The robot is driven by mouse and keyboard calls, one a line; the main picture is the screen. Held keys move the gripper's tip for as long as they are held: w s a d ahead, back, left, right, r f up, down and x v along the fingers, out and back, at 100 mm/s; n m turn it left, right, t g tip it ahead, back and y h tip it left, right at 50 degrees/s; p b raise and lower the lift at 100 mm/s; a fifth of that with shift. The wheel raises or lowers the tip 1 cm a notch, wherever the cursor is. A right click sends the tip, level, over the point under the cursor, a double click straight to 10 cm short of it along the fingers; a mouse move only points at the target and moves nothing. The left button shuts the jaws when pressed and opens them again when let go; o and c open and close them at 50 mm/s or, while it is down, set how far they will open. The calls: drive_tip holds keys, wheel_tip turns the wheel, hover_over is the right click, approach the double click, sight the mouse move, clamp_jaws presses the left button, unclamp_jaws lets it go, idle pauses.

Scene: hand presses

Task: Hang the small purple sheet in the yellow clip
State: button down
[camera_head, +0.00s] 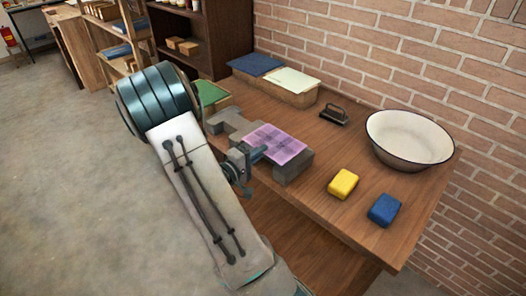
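The small purple sheet (281,147) has a paler cross-like pattern. It lies flat on top of a grey block (297,167) on the wooden bench.
The wooden bench (345,226) stands against a brick wall. Stacks with blue (255,65), cream (291,80) and green (211,93) tops stand behind.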

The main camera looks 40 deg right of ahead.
drive_tip(key=s+a+r+b, duration=0.1)
drive_tip(key=a+r+b, duration=0.1)
drive_tip(key=a, duration=1.8)
drive_tip(key=shift+s+r+b, duration=0.15)
drive_tip(key=shift+s+b, duration=0.15)
drive_tip(key=shift+b, duration=0.1)
idle(0.4)
